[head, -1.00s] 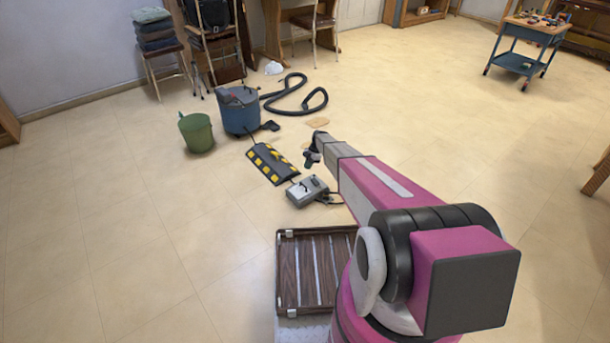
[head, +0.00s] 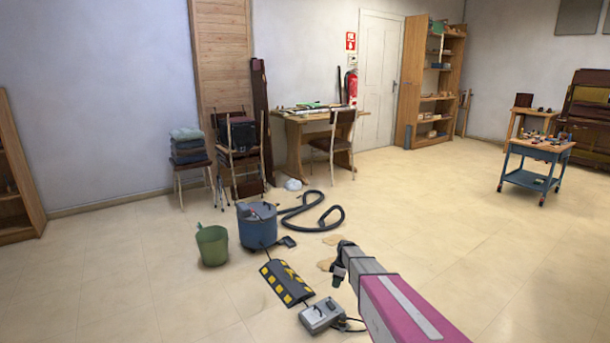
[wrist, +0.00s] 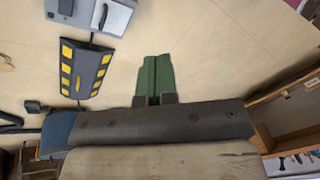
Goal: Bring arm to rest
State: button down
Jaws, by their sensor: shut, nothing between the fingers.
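My pink and grey arm reaches in from the lower right of the head view, held above the floor. My gripper (head: 338,277) is at its far end, small and dark in that view. In the wrist view my gripper (wrist: 153,62) shows two green fingers pressed side by side, shut and empty. The fingers touch nothing; bare floor lies behind them.
A black-and-yellow ramp (head: 286,282) and a grey box (head: 321,315) with a cable lie left of my gripper. Beyond are a blue vacuum (head: 257,226) with a hose and a green bucket (head: 212,245). A blue trolley (head: 533,177) stands right. Floor between is clear.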

jog(key=s+d+r+m+h, duration=0.1)
jog(key=s+r+m, duration=0.4)
jog(key=s, duration=0.4)
jog(key=s+d+r+m+t+h, duration=0.1)
jog(key=s+d+r+m, duration=0.1)
jog(key=s+r+m, duration=0.3)
jog(key=s+d+r+m+t, duration=0.1)
jog(key=s+r+m, duration=0.4)
jog(key=s+r, duration=0.4)
jog(key=s, duration=0.5)
jog(key=shift+d+h, duration=0.3)
jog(key=shift+h, duration=0.1)
